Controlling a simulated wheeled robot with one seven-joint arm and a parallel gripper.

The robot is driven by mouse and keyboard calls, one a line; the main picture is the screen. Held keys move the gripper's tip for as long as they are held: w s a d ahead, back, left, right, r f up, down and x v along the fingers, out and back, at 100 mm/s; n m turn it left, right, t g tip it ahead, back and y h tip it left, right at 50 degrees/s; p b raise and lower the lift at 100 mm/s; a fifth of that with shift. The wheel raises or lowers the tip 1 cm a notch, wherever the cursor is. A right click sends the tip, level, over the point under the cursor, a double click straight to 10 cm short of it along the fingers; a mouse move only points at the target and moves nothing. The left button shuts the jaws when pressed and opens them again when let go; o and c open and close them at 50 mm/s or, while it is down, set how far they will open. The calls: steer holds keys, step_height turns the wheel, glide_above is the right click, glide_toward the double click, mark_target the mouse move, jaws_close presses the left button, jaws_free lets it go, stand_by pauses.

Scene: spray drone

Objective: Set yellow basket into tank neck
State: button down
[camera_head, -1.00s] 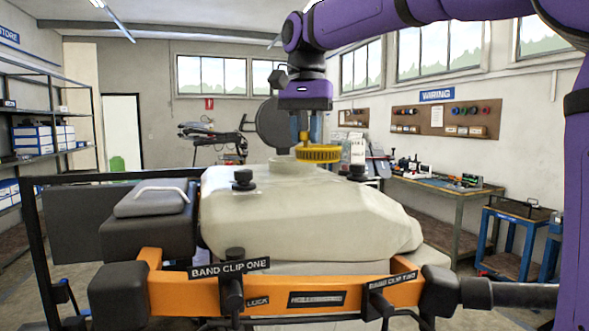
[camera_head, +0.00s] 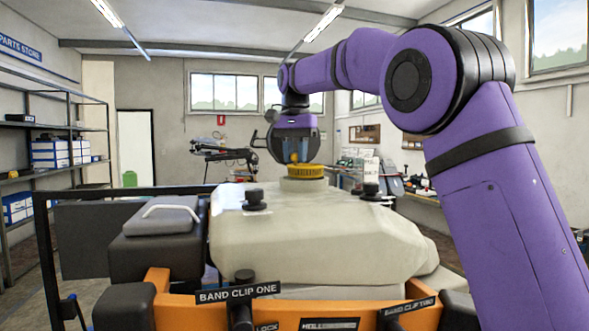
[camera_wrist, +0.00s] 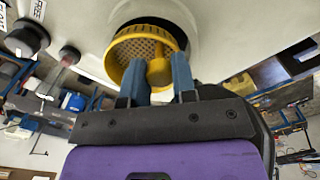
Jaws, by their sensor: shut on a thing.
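The yellow basket (camera_head: 305,171) is a round ribbed strainer with a mesh inside, seen in the wrist view (camera_wrist: 140,52). My gripper (camera_head: 299,155) is shut on the basket's yellow knob; its blue fingers (camera_wrist: 157,75) stand on either side of that knob. The pale tank (camera_head: 310,235) has a round neck (camera_head: 304,185) on top, directly below the basket in the head view. In the wrist view the basket overlaps the dark neck opening (camera_wrist: 183,25), which shows past its right side. I cannot tell whether the basket's lower part is inside the neck.
Black knobs (camera_head: 254,199) stand on the tank top on both sides. A grey case (camera_head: 161,216) with a handle sits to the left. Shelves (camera_head: 55,150) stand at the far left.

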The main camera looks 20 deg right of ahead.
mark_target(294, 168)
steer(key=shift+w+f, duration=0.1)
steer(key=shift+w, duration=0.45)
steer(key=shift+f, duration=1.7)
steer(key=shift+f, duration=0.1)
steer(key=c, duration=0.9)
jaws_free()
step_height(294, 168, up, 11)
steer(key=shift+r, duration=0.6)
steer(key=shift+s, duration=0.1)
